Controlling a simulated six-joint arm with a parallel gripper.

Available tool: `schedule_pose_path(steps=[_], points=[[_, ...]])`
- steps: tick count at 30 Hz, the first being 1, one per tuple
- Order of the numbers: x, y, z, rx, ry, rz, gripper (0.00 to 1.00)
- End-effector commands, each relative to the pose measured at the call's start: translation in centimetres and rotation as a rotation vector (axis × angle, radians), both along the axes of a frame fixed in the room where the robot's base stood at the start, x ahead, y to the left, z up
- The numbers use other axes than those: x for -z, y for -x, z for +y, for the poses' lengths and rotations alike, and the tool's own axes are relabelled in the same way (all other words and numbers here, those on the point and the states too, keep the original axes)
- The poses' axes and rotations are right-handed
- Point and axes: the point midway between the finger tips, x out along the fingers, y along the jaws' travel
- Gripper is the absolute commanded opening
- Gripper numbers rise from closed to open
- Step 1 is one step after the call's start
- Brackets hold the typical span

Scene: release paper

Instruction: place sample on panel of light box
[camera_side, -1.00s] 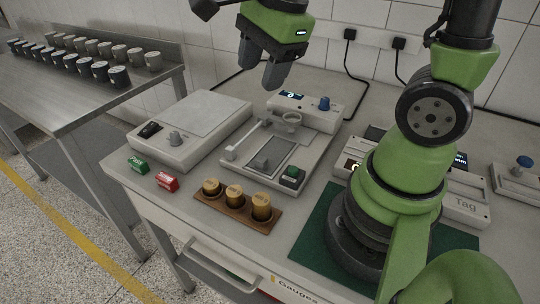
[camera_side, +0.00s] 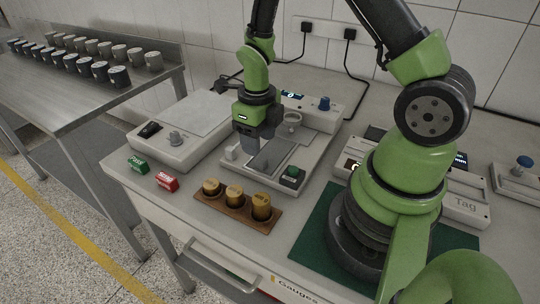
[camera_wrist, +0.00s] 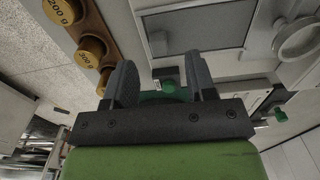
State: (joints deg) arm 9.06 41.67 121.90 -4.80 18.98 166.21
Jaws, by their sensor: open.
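I cannot pick out the sample with certainty. A grey rectangular plate (camera_side: 272,158) lies on the middle unit (camera_side: 238,175); it also shows at the top of the wrist view (camera_wrist: 195,25). My gripper (camera_side: 257,149) is over the left part of this unit, pointing down and partly hiding it. In the wrist view my gripper (camera_wrist: 160,62) has its fingers apart, with nothing seen held between them.
Brass weights (camera_side: 234,196) in a wooden holder stand in front of the middle unit. A green block (camera_side: 138,164) and a red block (camera_side: 167,182) lie near the table's front edge.

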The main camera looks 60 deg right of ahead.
Motion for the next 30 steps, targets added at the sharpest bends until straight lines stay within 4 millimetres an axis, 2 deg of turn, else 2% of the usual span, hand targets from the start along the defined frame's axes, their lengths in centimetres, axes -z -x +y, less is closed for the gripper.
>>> schedule_pose_path(steps=[9, 19, 24, 26, 30], points=[[4.3, 0.7, 0.3, -0.002, -0.002, 0.003, 0.51], [5.0, 0.6, 0.3, -0.002, -0.002, 0.000, 0.51], [4.9, 0.6, 0.3, -0.002, -0.002, 0.000, 0.12], [4.9, 0.6, 0.3, -0.002, -0.002, 0.000, 0.00], [4.9, 0.6, 0.3, -0.002, -0.002, 0.000, 0.00]])
